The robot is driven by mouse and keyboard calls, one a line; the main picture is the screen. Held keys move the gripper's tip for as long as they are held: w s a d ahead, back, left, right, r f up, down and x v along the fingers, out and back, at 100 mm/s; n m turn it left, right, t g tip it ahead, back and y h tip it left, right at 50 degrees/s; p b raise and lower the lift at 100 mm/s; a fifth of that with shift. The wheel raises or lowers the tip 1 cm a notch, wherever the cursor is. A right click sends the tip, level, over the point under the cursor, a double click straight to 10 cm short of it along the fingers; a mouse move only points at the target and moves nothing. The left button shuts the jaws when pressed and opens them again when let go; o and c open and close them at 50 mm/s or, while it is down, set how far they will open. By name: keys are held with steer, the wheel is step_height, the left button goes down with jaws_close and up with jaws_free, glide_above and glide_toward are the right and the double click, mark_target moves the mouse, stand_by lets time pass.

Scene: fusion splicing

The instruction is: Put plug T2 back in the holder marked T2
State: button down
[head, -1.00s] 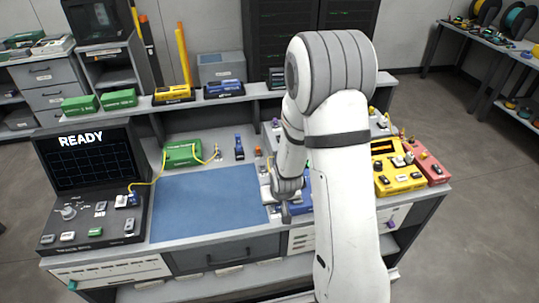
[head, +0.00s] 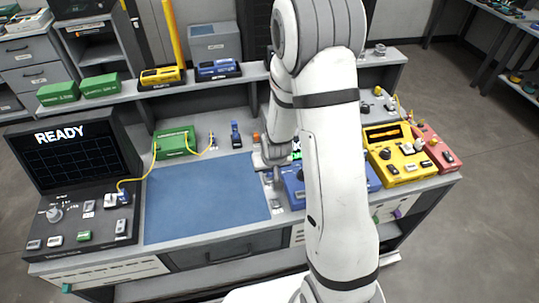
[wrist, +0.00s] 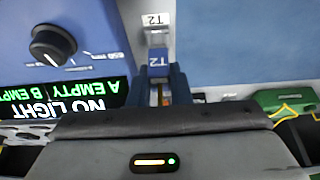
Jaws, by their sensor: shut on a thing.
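My gripper (wrist: 161,88) is shut on plug T2 (wrist: 158,62), whose blue face marked T2 shows between the fingertips in the wrist view. Directly beyond it is a small grey holder (wrist: 157,38) with a white T2 label (wrist: 155,20). The plug lines up with the holder in the picture; whether they touch or are apart I cannot tell. In the head view my gripper (head: 270,163) points down by the right edge of the blue mat. The plug is too small to make out there.
A blue device (wrist: 100,20) with a black knob and a screen reading NO LIGHT stands close on the left in the wrist view. The blue mat (head: 205,200) is clear. A green box (head: 175,142) with a yellow cable lies behind it. Yellow (head: 397,160) and red devices stand right.

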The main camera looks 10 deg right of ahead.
mark_target(268, 172)
steer(key=shift+w+f+b, duration=0.25)
steer(key=shift+w+b, duration=0.15)
steer(key=shift+b, duration=0.65)
steer(key=w+b, duration=0.1)
steer(key=b, duration=0.3)
steer(key=shift+d+r, duration=0.1)
steer(key=shift+s+b+x, duration=0.2)
steer(key=shift+b+x, duration=0.75)
steer(key=shift+b, duration=1.2)
steer(key=shift+s+b+x, duration=0.15)
steer(key=shift+b+x, duration=0.8)
steer(key=shift+b, duration=1.15)
steer(key=shift+b, duration=0.3)
steer(key=shift+f+b, duration=0.55)
steer(key=shift+f, duration=0.15)
